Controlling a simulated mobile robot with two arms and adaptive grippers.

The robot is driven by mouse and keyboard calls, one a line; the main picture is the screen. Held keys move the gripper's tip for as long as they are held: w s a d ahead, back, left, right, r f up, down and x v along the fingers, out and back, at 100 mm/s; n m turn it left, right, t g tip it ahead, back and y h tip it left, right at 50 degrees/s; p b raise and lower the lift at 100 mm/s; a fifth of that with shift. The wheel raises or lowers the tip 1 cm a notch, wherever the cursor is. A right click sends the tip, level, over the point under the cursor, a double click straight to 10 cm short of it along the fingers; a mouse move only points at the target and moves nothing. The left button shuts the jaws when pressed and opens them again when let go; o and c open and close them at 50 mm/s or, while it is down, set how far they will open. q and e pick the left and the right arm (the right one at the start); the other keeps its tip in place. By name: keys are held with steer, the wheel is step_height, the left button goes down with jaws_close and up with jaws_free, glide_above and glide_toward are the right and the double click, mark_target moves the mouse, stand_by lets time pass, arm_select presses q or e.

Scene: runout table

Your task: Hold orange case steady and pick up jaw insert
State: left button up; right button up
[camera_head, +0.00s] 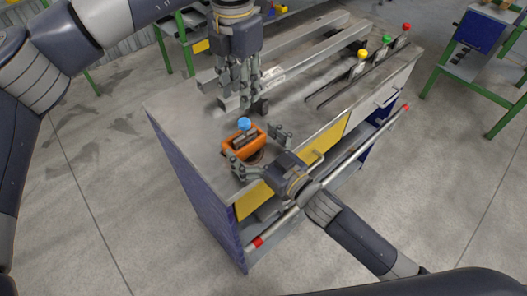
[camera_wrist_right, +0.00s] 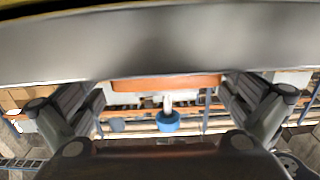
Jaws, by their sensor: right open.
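The orange case (camera_head: 228,150) sits on the near left part of the runout table. Dark grey pieces show in its open top; I cannot tell which is the jaw insert. A blue ball knob (camera_head: 244,123) stands at the case. My right gripper (camera_head: 257,146) is open, with its fingers spread on either side of the case; contact is unclear. In the right wrist view, the orange edge (camera_wrist_right: 165,83) and blue knob (camera_wrist_right: 168,122) show between the fingers. My left gripper (camera_head: 240,97) points down above and behind the case; whether its jaws are open is unclear.
The runout table (camera_head: 185,125) has long grey rails (camera_head: 320,52) behind the case. Levers with yellow (camera_head: 362,54), green (camera_head: 386,40) and red (camera_head: 406,27) knobs stand at the back right. A red-ended bar (camera_head: 345,165) runs along the front. Bare tabletop lies left of the case.

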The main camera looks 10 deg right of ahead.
steer(key=shift+x, duration=0.9)
steer(key=c, duration=1)
steer(key=shift+o, duration=0.2)
